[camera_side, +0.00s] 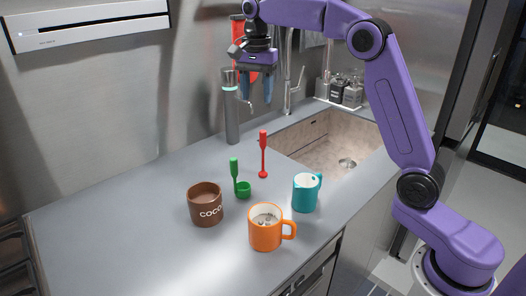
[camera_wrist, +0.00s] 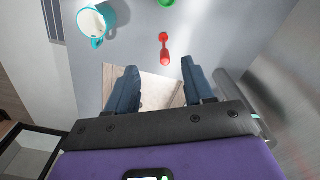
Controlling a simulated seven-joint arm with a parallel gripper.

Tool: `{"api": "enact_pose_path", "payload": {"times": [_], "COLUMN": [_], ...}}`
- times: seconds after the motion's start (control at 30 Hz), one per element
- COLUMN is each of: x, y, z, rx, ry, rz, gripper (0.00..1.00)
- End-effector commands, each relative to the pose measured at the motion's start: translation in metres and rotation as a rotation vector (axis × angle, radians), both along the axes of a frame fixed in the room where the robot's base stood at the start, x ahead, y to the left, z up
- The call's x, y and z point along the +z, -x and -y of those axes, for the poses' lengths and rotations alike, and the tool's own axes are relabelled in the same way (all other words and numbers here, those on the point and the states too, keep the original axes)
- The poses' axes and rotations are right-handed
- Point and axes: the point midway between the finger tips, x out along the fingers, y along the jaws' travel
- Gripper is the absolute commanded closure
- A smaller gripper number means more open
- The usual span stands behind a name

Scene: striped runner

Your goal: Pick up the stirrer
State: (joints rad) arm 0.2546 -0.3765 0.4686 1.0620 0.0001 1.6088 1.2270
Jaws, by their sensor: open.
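The red stirrer (camera_side: 263,153) stands about upright on the grey counter, with a thick handle at the top, a thin shaft and a small round foot. In the wrist view the red stirrer (camera_wrist: 164,48) shows beyond the fingertips, near the middle. My gripper (camera_side: 258,97) is high above the counter, above and behind the stirrer, fingers pointing down. In the wrist view my gripper (camera_wrist: 161,73) has its two blue fingers wide apart with nothing between them.
A green scoop (camera_side: 240,180) stands close to the stirrer. A brown COCO pot (camera_side: 205,205), an orange mug (camera_side: 266,229) and a teal jug (camera_side: 306,193) stand nearer the front. A sink (camera_side: 315,146) lies right of the stirrer; a grey cylinder (camera_side: 232,118) stands behind.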

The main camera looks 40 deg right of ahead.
Motion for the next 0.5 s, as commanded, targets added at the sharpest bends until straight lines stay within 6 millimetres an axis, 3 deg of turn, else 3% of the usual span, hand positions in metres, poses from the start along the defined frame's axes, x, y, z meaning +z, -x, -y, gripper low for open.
{"api": "enact_pose_path", "payload": {"times": [0.2, 0.5], "x": [0.006, -0.006], "y": [-0.022, -0.026], "z": [0.037, 0.047], "rx": [-0.248, -0.309], "ry": [0.0, 0.001], "rz": [-0.002, -0.005], "gripper": [0.48, 0.48]}}
